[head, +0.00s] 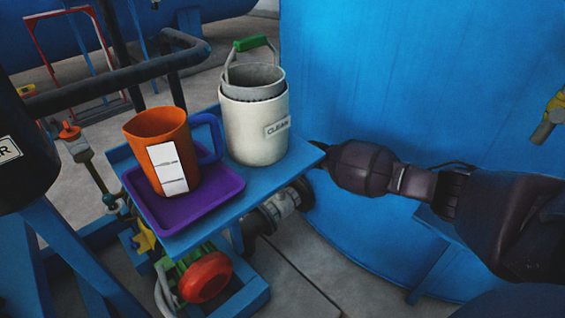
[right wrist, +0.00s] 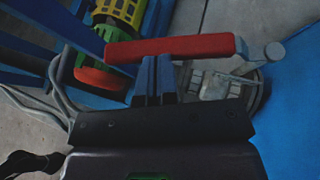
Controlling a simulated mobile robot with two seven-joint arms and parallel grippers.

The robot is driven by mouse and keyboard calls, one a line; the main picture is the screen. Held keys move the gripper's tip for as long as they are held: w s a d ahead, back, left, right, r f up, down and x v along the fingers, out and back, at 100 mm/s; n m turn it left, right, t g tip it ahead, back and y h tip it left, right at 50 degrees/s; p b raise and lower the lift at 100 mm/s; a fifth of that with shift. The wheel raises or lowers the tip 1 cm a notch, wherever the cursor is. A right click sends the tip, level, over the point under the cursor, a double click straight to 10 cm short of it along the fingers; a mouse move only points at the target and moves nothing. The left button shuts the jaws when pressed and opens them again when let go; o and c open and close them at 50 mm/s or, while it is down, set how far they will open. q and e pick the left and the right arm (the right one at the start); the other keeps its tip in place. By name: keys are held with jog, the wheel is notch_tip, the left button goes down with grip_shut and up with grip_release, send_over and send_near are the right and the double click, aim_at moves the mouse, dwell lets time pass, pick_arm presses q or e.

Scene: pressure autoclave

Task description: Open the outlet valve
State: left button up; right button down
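A red lever handle (right wrist: 172,47) lies across the right wrist view, with its right end at a grey valve body (right wrist: 225,85). I take this as the outlet valve. My right gripper (right wrist: 155,60) has its two fingers close together, with their tips at the handle's near edge; whether they touch it I cannot tell. In the head view my right arm comes in from the right, and its gripper (head: 320,148) is by the right edge of a blue stand, fingertips mostly hidden. The handle is not visible there. My left gripper is not in view.
The blue stand (head: 298,160) carries a purple tray (head: 225,190), an orange jug (head: 150,135) and a white bucket (head: 250,140). A green pump with a red end (head: 205,277) sits below. A large blue tank (head: 420,90) rises close behind my right arm.

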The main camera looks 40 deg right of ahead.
jog(key=shift+w+a+f, duration=0.2)
jog(key=shift+w+a, duration=0.85)
jog(key=shift+w, duration=0.25)
jog(key=shift+w+a, duration=0.15)
jog(key=shift+w, duration=0.1)
